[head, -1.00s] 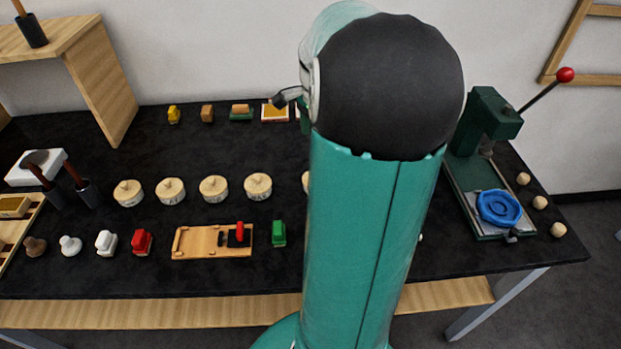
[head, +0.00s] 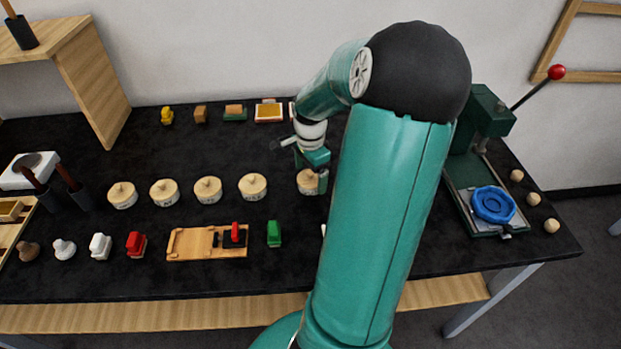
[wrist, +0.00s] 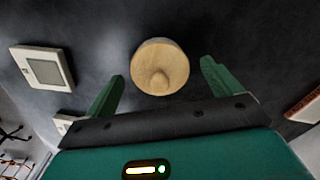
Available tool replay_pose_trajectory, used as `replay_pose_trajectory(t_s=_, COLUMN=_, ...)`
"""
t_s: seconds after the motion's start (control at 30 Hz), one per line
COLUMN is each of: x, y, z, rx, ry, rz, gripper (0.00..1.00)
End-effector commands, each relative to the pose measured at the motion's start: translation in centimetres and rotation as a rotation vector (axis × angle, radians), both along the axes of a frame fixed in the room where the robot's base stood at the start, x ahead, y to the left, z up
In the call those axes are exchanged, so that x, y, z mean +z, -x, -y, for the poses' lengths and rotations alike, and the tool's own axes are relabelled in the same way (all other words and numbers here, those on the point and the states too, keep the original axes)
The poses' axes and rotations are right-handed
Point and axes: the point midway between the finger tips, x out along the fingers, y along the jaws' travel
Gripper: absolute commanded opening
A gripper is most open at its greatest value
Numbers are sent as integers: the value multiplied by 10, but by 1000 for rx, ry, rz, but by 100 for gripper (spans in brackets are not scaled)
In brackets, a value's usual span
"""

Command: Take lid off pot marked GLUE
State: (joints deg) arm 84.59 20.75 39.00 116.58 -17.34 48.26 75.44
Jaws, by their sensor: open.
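Several round pots with pale wooden knobbed lids stand in a row on the black bench. They include the pots at the far left (head: 122,195), the second (head: 164,193), the third (head: 208,190) and the fourth (head: 253,187). The fifth pot (head: 308,187) is at the right end, partly hidden by my gripper (head: 312,170). Marks on the pots are too small to read. In the wrist view, a wooden lid (wrist: 160,62) with a knob shows ahead of and between the open green fingers of my gripper (wrist: 162,70). No finger visibly touches it.
A wooden jig (head: 190,244) and small red, white and green stamps lie in front of the pots. A green lever press (head: 482,125) stands at right. A pale square device (wrist: 43,68) shows in the wrist view. Small blocks line the back.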

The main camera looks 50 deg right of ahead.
Motion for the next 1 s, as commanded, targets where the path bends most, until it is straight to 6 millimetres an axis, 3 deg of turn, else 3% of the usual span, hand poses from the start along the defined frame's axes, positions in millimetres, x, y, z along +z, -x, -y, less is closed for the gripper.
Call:
replay_pose_trajectory(t_s=0.1, x=0, y=0, z=0, rx=0, ry=0, rz=0, gripper=90)
replay_pose_trajectory(t_s=0.3, x=0, y=0, z=0, rx=0, ry=0, rz=-1, gripper=51)
replay_pose_trajectory(t_s=0.37, x=0, y=0, z=0, rx=0, ry=0, rz=0, gripper=42)
replay_pose_trajectory(t_s=0.77, x=7, y=0, z=1, rx=0, ry=2, rz=-2, gripper=42)
replay_pose_trajectory(t_s=1.0, x=36, y=3, z=0, rx=-1, ry=5, rz=-1, gripper=42)
